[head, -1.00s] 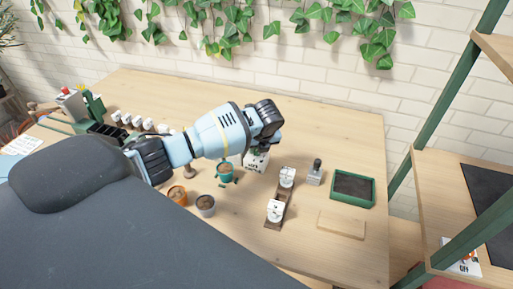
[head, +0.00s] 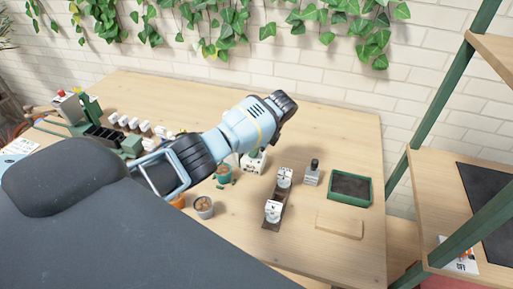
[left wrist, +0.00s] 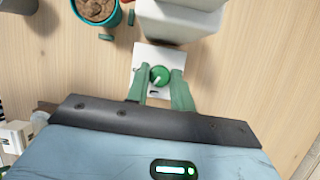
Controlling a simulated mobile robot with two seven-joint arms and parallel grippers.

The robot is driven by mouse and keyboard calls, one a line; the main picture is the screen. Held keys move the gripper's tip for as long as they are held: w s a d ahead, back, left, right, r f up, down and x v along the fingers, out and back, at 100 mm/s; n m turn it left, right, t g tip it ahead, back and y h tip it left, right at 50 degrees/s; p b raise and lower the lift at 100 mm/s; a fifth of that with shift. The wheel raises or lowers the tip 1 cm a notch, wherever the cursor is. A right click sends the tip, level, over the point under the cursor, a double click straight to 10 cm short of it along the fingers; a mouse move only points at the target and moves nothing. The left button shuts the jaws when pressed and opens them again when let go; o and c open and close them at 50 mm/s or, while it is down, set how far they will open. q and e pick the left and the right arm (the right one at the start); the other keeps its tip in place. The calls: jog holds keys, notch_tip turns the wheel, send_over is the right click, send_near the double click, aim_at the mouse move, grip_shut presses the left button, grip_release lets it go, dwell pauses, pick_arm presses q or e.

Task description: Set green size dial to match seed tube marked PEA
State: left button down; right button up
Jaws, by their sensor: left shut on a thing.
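The green size dial (left wrist: 160,76) sits on a small white box (left wrist: 152,57) and has a pale pointer line. My left gripper (left wrist: 160,88) has its green fingers on either side of the dial and is shut on it. In the head view the white box (head: 254,163) stands on the table below my left wrist, which hides much of the gripper. I cannot make out the dial's markings or a tube marked PEA. My right gripper is not in view.
A teal pot (head: 223,174) stands left of the box, a grey pot (head: 204,207) nearer. Further right are a stamp-like block (head: 312,174), a green tray (head: 349,187) and a wooden board (head: 339,225).

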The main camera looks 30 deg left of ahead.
pick_arm(q)
jog(key=n, duration=0.2)
jog(key=n+g+b, duration=0.1)
jog(key=n, duration=0.1)
jog(key=shift+f+g+h, duration=0.2)
jog(key=shift+g+h, duration=0.1)
jog(key=shift+w+a+r+n, duration=0.1)
jog(key=shift+n, duration=0.7)
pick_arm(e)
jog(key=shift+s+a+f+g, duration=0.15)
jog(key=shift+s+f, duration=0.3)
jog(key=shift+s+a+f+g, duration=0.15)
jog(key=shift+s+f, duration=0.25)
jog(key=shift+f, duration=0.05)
pick_arm(q)
jog(key=shift+g+h, duration=0.3)
jog(key=c, duration=1.2)
grip_release()
jog(key=shift+r, duration=0.1)
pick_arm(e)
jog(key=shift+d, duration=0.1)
